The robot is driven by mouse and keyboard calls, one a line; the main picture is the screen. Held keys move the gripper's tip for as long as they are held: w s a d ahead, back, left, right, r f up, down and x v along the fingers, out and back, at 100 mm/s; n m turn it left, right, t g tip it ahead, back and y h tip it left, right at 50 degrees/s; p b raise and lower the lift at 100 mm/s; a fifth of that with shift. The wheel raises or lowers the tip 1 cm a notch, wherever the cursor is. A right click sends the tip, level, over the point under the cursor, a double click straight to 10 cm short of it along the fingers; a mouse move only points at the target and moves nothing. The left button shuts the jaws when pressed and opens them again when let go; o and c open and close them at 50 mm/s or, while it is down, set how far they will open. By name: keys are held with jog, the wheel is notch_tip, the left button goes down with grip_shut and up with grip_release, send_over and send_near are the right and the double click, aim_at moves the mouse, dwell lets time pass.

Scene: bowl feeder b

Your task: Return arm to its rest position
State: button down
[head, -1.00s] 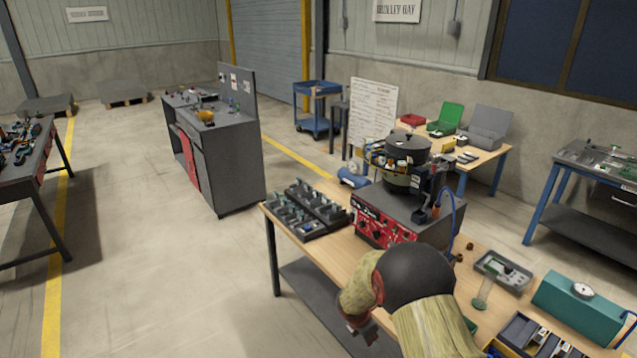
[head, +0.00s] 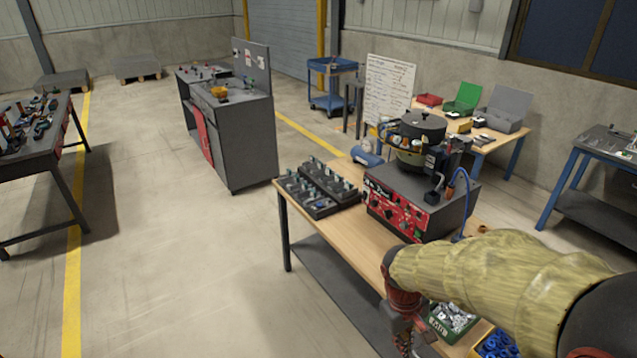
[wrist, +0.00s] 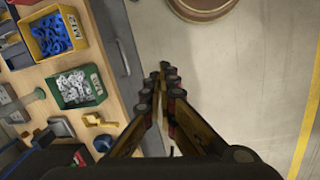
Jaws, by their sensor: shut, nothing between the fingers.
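My arm, in a tan fabric sleeve, reaches in from the lower right of the head view, over the front edge of the wooden workbench (head: 348,245). My gripper (head: 405,345) hangs at the bottom edge of the head view, partly cut off by the frame. In the wrist view my gripper (wrist: 165,75) shows its two fingers brought together with nothing between them. It is beyond the bench edge, above bare floor, and touches nothing that I can see.
The bowl feeder (head: 415,170) stands on the bench by a dark parts tray (head: 317,190). A green bin (wrist: 80,87) and a yellow bin (wrist: 55,35) lie near the bench edge. A round brown object (wrist: 200,8) is on the floor.

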jog(key=s+r+m+t+y, duration=0.1)
jog(key=s+r+m+t, duration=0.1)
jog(key=s+r, duration=0.4)
jog(key=s+a+r+m+t+y, duration=0.1)
jog(key=s+r+t, duration=0.3)
jog(key=r, duration=0.8)
jog(key=shift+s+r+m, duration=0.35)
jog(key=shift+s+m, duration=0.45)
jog(key=shift+s, duration=0.35)
